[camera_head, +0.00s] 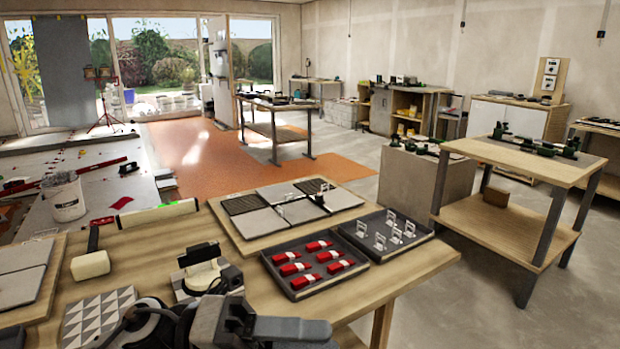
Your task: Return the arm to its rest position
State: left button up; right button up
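Dark grey and black parts of one of my arms (285,328) show at the bottom edge, low over the near side of the wooden workbench (400,277). They appear folded close to my body. I cannot make out a pair of fingertips there, so its opening is hidden. No held object can be made out. A black and cream tool (203,278) stands on the bench just beyond these parts; I cannot tell whether they touch. No second arm can be clearly seen.
The bench bears a tray of red wedges (300,293), a tray of clips (415,245), a tile panel (232,226), a mallet (90,265), a level (145,213) and a patterned tile (85,318). A smaller table (500,219) stands right, with free floor between.

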pick_arm(q)
jog(key=w+a+f+n+t+y, duration=0.2)
jog(key=a+f+n+t+y, duration=0.15)
jog(key=n+t, duration=0.5)
jog(key=w+a+f+n+t+y, duration=0.25)
jog(key=f+n+t, duration=0.2)
jog(key=n, duration=0.65)
jog(key=w+a+f+n+t+y, duration=0.2)
jog(key=f+n+t+y, duration=0.1)
jog(key=n+t, duration=0.6)
jog(key=s+a+f+n+g+y, duration=0.3)
jog(key=s+f+n+g, duration=0.1)
jog(key=f, duration=0.6)
jog(key=s+a+f+n+g+y, duration=0.3)
jog(key=s+f+n, duration=0.4)
jog(key=f, duration=0.3)
jog(key=shift+s+g+y, duration=0.35)
jog(key=shift+g+y, duration=0.25)
jog(key=shift+g, duration=0.2)
